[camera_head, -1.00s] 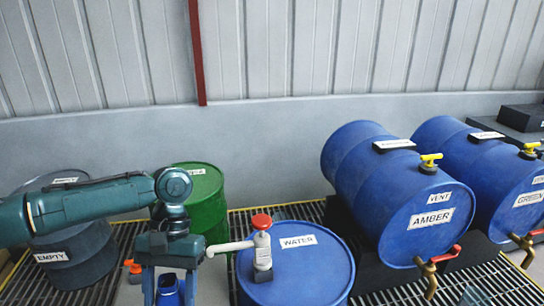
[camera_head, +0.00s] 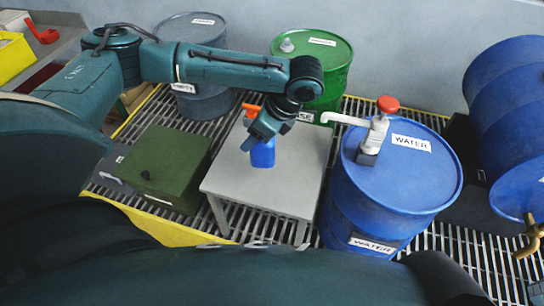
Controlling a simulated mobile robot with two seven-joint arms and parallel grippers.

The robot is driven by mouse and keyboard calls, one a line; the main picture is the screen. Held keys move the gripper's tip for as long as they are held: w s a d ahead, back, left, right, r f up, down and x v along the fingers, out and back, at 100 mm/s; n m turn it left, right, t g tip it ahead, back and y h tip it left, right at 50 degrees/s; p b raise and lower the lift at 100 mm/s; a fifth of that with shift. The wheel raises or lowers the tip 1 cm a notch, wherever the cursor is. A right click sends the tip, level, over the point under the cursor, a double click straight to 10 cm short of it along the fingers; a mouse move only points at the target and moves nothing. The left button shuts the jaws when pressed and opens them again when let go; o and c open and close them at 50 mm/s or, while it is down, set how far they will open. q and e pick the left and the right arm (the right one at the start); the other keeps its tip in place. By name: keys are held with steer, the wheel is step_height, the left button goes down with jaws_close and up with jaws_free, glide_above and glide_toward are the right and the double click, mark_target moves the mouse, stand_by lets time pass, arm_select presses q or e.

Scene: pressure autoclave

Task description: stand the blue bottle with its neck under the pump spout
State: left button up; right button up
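The blue bottle (camera_head: 262,156) stands on a small grey table (camera_head: 225,185), left of the pump. Its upper part is hidden by my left gripper (camera_head: 257,140), which reaches it from above. Whether the fingers are closed on the bottle cannot be told. An orange piece (camera_head: 251,110) shows just behind the gripper; whether it is joined to the bottle is unclear. The pump (camera_head: 375,135) has a red knob and stands on the WATER drum. Its white spout (camera_head: 342,119) points left, over the table's right edge. The bottle is clear to the left of the spout. My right gripper is out of view.
The blue WATER drum (camera_head: 425,175) stands right of the table. A green drum (camera_head: 325,80) and a grey EMPTY drum (camera_head: 200,105) stand behind. A dark green box (camera_head: 165,160) sits left on the grating. Another blue drum (camera_head: 510,120) lies at the right.

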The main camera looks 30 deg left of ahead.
mark_target(256, 157)
arm_select(q)
steer(key=shift+w+a+f+m+t, duration=0.1)
steer(key=shift+w+a+m+t, duration=0.15)
steer(key=shift+m, duration=0.3)
steer(key=shift+a+f+m+t, duration=0.15)
steer(key=shift+m+t, duration=0.2)
steer(key=shift+m, duration=0.2)
steer(key=shift+f, duration=0.15)
step_height(256, 157, down, 10)
steer(key=shift+r+b, duration=0.25)
steer(key=shift+b, duration=0.1)
steer(key=o, duration=1.3)
steer(key=shift+f, duration=0.1)
steer(key=shift+c, duration=0.2)
